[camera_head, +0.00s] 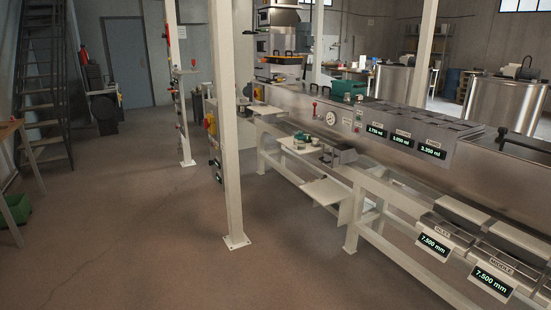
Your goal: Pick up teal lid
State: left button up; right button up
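I cannot make out a teal lid for certain. A teal-green object (347,89) sits on top of the long steel machine (290,97), right of the image centre; it looks more like a housing than a lid. Small pale round pieces with dark or greenish tops (300,139) stand on a small side shelf of the machine, too small to identify. Neither of my grippers is in view.
White posts (229,160) and (179,90) stand on the brown floor left of the machine. A low pale shelf (326,191) sticks out from its frame. A staircase (43,80) and green bin (17,208) are at left. The floor at centre left is clear.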

aim_at(301, 135)
jog(key=i, duration=3)
